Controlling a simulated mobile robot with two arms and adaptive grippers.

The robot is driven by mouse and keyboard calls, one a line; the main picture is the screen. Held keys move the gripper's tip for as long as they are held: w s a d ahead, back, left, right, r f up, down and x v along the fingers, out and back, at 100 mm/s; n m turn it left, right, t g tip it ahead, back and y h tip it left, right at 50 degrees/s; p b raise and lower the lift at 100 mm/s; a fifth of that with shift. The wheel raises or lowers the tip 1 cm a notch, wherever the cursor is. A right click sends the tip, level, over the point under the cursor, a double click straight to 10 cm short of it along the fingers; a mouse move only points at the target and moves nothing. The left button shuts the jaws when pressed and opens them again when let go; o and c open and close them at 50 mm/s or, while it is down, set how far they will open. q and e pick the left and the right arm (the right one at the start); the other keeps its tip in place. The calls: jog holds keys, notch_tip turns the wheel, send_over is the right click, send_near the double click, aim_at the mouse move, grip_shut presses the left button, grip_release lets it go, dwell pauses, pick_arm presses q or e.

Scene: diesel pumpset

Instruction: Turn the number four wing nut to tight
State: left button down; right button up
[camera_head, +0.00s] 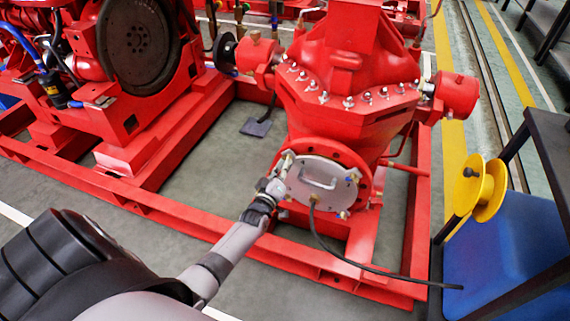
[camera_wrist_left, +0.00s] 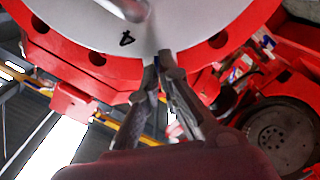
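The round grey cover plate (camera_head: 318,184) with a handle sits on the front of the red pump casing. Wing nuts show around its edge, one at the right (camera_head: 353,175) and one at the bottom (camera_head: 343,214). In the left wrist view, a black "4" (camera_wrist_left: 127,39) is printed on the plate (camera_wrist_left: 90,22) near its rim. My left gripper (camera_head: 274,184) reaches the plate's left edge. In the left wrist view, its fingertips (camera_wrist_left: 162,62) are nearly together at the rim beside the "4", with a small bluish piece between them. The fingers mostly hide this number four wing nut. My right gripper is out of view.
A black cable (camera_head: 345,256) runs from the plate down to the right. The red base frame (camera_head: 200,222) crosses the floor before the pump. A flywheel (camera_head: 138,45) stands at the left. A yellow reel (camera_head: 480,188) and blue panel (camera_head: 510,250) stand at the right.

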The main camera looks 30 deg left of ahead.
pick_arm(q)
jog(key=shift+s+a+m+b, duration=0.1)
jog(key=shift+m+b, duration=0.05)
jog(key=shift+m, duration=4.4)
jog(key=shift+w+a+m+b, duration=0.1)
jog(key=shift+a+m, duration=0.05)
jog(key=shift+m, duration=4.45)
jog(key=shift+s+a+m+b, duration=0.1)
jog(key=shift+m+b, duration=0.05)
jog(key=shift+m, duration=4.4)
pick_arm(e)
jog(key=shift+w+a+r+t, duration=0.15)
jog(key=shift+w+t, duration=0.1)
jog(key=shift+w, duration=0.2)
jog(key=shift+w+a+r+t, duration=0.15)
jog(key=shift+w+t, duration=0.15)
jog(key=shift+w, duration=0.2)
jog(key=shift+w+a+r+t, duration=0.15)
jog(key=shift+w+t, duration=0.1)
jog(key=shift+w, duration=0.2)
